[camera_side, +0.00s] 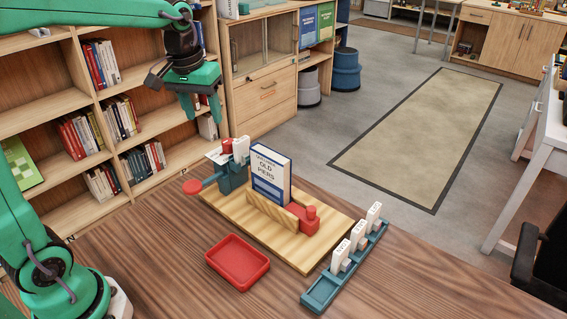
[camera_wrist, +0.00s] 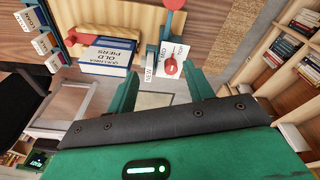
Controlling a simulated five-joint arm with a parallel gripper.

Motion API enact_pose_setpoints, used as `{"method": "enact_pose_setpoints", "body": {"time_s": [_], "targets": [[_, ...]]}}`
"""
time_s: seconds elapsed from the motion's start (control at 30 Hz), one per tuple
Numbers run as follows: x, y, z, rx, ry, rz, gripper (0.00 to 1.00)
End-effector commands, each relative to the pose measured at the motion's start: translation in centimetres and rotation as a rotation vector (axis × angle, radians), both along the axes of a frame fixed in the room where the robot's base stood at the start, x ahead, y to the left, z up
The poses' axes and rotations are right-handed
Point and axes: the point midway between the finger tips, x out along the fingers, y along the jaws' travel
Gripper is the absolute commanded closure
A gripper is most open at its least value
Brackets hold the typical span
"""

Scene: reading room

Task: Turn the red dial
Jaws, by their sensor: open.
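The red dial (camera_wrist: 172,67) shows in the wrist view as a round red knob on a white plate with dark lettering. In the side view the dial (camera_side: 227,146) is small and partly hidden, on top of the blue stand (camera_side: 231,180) at the left end of the wooden board. My gripper (camera_side: 203,105) is open and empty, above and behind the stand. In the wrist view my gripper's fingers (camera_wrist: 160,88) are spread apart, with the dial just beyond them and clear of both.
A book (camera_side: 271,172) stands on the wooden board (camera_side: 275,237), held by a red clamp (camera_side: 309,217). A red disc (camera_side: 192,187) sticks out left on a blue arm. A red tray (camera_side: 237,262) and a blue rack (camera_side: 322,290) with white tags are in front. Bookshelves (camera_side: 158,125) stand behind.

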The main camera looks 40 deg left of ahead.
Motion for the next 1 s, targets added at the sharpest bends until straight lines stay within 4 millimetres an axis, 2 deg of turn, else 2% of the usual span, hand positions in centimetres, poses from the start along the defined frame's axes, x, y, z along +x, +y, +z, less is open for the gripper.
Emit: {"method": "enact_pose_setpoints", "body": {"time_s": [0.5, 1.0], "targets": [[-4.5, -1.7, 1.0, 0.022, -0.081, -0.092, 0.48], [-8.7, -3.0, 0.9, 0.044, -0.159, -0.179, 0.48]]}}
